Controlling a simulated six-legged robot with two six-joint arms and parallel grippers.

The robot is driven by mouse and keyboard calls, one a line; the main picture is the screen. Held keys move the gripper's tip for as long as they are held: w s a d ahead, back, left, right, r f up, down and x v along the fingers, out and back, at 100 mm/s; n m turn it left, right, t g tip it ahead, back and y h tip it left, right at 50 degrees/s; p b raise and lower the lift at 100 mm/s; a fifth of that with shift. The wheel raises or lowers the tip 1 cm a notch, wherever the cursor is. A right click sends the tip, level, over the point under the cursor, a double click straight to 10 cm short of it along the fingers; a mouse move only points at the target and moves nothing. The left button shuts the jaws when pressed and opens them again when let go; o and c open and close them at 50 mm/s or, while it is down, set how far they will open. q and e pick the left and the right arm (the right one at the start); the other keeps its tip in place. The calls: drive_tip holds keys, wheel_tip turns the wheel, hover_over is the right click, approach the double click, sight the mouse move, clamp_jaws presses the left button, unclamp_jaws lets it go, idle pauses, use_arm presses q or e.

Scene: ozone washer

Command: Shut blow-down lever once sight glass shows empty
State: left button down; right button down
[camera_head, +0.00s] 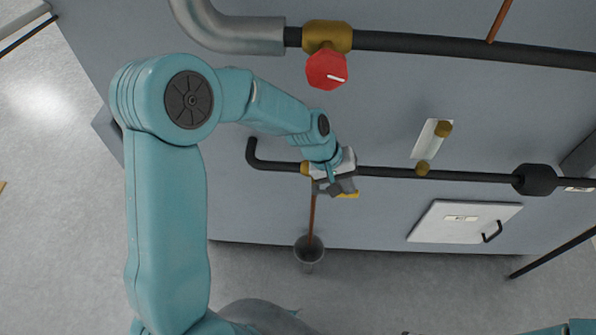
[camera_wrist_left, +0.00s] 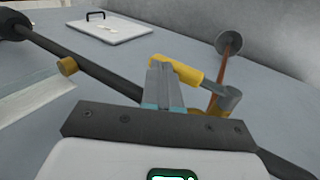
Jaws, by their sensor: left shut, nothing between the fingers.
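The blow-down lever, a yellow handle (camera_head: 349,195), shows just past my left gripper (camera_head: 338,186) in the head view. In the left wrist view the yellow lever (camera_wrist_left: 182,71) slants from the small valve (camera_wrist_left: 225,99) toward the upper left. My left fingers (camera_wrist_left: 161,68) are shut and empty. They overlap the lever's far end in this view; I cannot tell whether they touch it. The sight glass (camera_head: 425,146) is a pale strip with brass fittings to the right of the gripper; I cannot make out any liquid level. My right gripper is out of view.
A dark pipe (camera_head: 460,176) runs along the grey cabinet. A copper drain pipe (camera_head: 312,218) leads down to a grey cup (camera_head: 309,250). A red knob (camera_head: 327,70) is above, and a white hatch (camera_head: 455,220) with a black handle lies to the right.

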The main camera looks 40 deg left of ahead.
use_arm(q)
drive_tip(key=v, duration=1.6)
drive_tip(key=shift+r, duration=0.15)
drive_tip(key=shift+a, duration=0.1)
